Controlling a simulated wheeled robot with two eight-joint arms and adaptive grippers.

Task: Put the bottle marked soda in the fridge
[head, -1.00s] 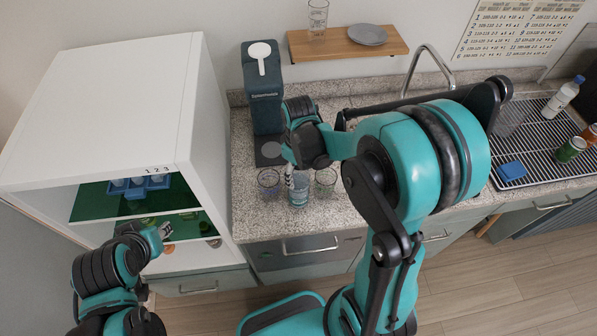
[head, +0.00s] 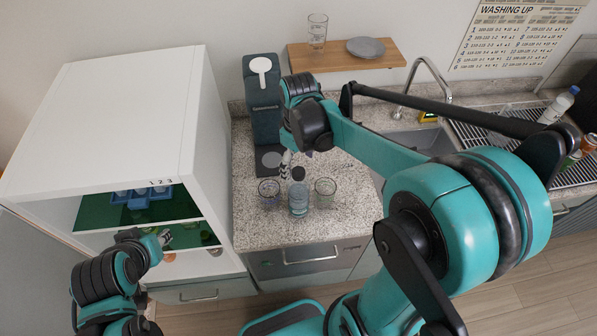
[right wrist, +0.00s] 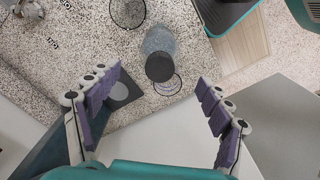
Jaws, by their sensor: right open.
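A clear bluish bottle (head: 298,200) with a dark cap stands upright on the granite counter between two glasses; no label on it is readable. My right gripper (head: 288,163) is open and empty just behind and above it. In the right wrist view the bottle (right wrist: 158,42) and its dark cap lie between the spread purple finger pads of that gripper (right wrist: 159,75), apart from both. The white fridge-like cabinet (head: 120,100) stands at the left with its front open, showing green shelves. My left gripper (head: 164,238) is at its opening; its fingers are too small to judge.
Glasses stand on either side of the bottle, one left (head: 269,190) and one right (head: 325,190). A dark coffee machine (head: 263,100) stands behind. Another bottle (head: 560,103) is on the drying rack. A blue holder (head: 152,193) occupies the cabinet's upper shelf.

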